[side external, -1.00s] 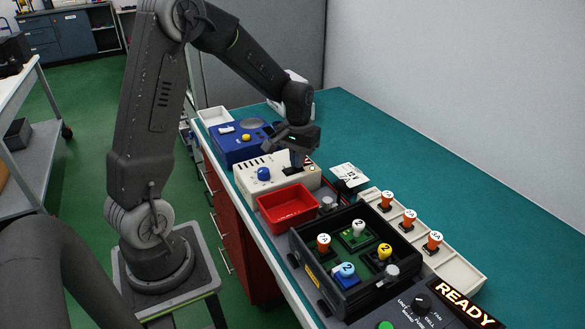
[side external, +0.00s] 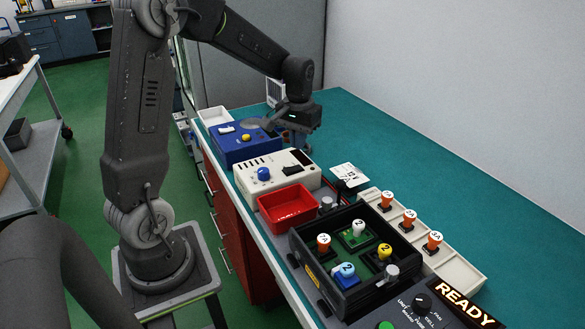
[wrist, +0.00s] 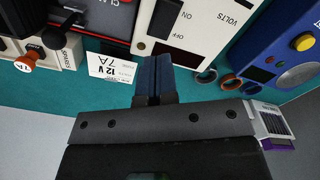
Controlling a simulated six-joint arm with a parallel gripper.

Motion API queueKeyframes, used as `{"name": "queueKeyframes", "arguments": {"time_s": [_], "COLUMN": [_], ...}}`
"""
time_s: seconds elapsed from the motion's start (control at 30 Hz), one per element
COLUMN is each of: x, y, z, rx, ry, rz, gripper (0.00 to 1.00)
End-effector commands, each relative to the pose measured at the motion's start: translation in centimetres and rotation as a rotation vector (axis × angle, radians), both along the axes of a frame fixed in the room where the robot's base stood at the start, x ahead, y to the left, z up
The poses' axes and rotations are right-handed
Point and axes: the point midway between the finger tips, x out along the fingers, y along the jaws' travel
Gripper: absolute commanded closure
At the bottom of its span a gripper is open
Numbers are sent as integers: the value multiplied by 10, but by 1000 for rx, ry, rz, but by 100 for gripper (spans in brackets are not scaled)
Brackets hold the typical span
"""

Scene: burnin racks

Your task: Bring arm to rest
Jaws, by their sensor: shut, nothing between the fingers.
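My gripper (side external: 300,138) hangs over the far part of the bench, just behind and right of the white power supply (side external: 272,172). In the wrist view my gripper (wrist: 153,76) shows its fingers shut together with nothing between them, above the teal bench top. The white supply also shows in the wrist view (wrist: 205,27), with its volts and on/off markings.
A blue unit (side external: 232,150) stands beyond the supply. A red bin (side external: 287,207) and a black rack box (side external: 312,268) with coloured plugs stand nearer. A pale holder (side external: 458,268) carries orange plugs. The teal bench top (side external: 430,170) at right is clear.

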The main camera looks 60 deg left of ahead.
Motion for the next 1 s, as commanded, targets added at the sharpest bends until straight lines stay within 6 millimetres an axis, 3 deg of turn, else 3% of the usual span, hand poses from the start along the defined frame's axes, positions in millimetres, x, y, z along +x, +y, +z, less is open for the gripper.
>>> {"name": "queueKeyframes", "arguments": {"time_s": [0.57, 0.77, 1.0], "x": [-1, -23, -83], "y": [-4, -45, -114], "z": [16, 51, 93], "rx": [4, 39, 90], "ry": [-8, -92, -256], "rz": [-8, -103, -286], "gripper": [100, 100, 100]}}
